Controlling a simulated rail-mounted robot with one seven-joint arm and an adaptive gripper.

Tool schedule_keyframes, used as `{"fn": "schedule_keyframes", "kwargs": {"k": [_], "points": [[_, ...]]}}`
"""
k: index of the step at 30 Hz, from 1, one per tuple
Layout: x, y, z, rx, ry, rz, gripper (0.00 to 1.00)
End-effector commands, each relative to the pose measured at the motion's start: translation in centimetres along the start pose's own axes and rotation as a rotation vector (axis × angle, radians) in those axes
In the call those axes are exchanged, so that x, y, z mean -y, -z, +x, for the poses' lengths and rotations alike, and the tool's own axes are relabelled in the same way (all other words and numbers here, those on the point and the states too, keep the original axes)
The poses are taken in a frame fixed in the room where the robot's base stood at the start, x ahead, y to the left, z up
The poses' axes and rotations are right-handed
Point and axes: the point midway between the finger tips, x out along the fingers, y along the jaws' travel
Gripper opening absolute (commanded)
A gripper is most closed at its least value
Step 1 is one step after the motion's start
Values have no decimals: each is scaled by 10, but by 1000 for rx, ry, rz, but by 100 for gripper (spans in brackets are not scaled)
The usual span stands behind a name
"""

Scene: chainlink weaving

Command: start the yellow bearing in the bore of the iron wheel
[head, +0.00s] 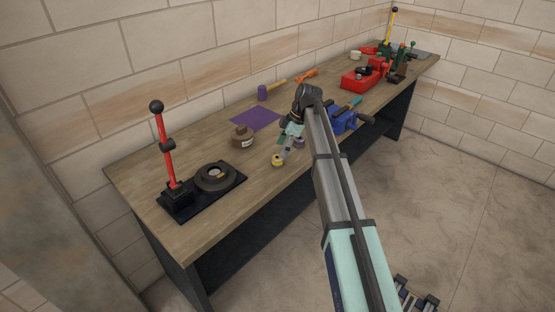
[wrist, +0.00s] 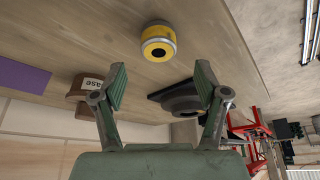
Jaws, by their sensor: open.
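The yellow bearing (head: 278,161) stands on the bench near its front edge. In the wrist view the yellow bearing (wrist: 158,34) shows as a short ring with a dark hole, beyond the open fingertips and apart from them. My gripper (head: 284,153) is open and empty, close beside the bearing in the head view; both fingers show in the wrist view (wrist: 160,78). The dark iron wheel (head: 206,184) lies flat on a black base plate at the bench's left end, with a paler middle. In the wrist view the wheel (wrist: 181,104) shows partly, between the fingers.
A red lever (head: 165,145) stands upright beside the wheel. A brown labelled pot (head: 242,138) and a purple mat (head: 255,119) lie behind the bearing. Bench between wheel and bearing is clear.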

Motion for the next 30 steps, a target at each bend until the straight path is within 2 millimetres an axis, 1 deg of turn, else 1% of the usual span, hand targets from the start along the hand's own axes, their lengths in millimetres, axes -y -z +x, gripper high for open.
{"fn": "schedule_keyframes", "kwargs": {"k": [8,18,21,26,29,30], "points": [[0,-1,11,0,1,0,73],[-1,-3,51,0,1,0,73],[-1,-4,56,0,1,0,73],[-2,-4,56,0,0,0,73],[-2,-4,56,0,0,0,41],[-2,-4,55,0,0,0,27]]}}
